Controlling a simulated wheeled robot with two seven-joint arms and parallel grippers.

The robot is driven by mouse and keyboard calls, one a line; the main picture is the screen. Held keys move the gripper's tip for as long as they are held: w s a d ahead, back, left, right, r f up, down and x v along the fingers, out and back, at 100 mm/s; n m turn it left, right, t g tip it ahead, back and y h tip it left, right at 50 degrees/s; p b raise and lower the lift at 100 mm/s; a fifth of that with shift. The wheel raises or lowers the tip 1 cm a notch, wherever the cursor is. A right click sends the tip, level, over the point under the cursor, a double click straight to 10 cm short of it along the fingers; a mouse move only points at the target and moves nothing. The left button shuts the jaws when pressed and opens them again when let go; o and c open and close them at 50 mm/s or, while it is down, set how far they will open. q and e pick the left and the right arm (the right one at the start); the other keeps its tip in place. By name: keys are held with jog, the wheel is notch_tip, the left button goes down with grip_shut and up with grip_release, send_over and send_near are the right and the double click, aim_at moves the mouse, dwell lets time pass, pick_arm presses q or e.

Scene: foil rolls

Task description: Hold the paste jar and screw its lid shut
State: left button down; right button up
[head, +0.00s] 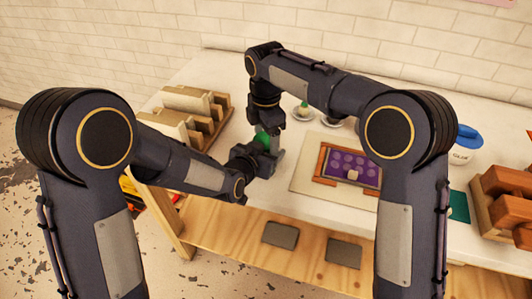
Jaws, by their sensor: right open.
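A small green round piece (263,139), which looks like part of the paste jar, shows between my two grippers near the table's left front. The rest of the jar is hidden by the grippers, so I cannot tell whether lid and jar are joined. My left gripper (265,160) comes in from the left, low against the green piece; its fingers are too small and covered to read. My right gripper (273,132) points down from above, open, close beside the green piece. I cannot tell whether it touches it.
A wooden rack (211,125) stands at the back left. A board with a purple panel (352,165) lies right of the grippers. Small dishes stand behind. A white tub with a blue lid (463,147) and reddish-brown blocks (506,190) are at the right.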

jog(key=c, duration=0.7)
jog(key=o, duration=1)
jog(key=shift+c, duration=0.2)
jog(key=shift+r, duration=2.3)
jog(key=o, duration=0.4)
notch_tip(320, 180, up, 12)
pick_arm(q)
jog(key=shift+c, duration=1.2)
grip_release()
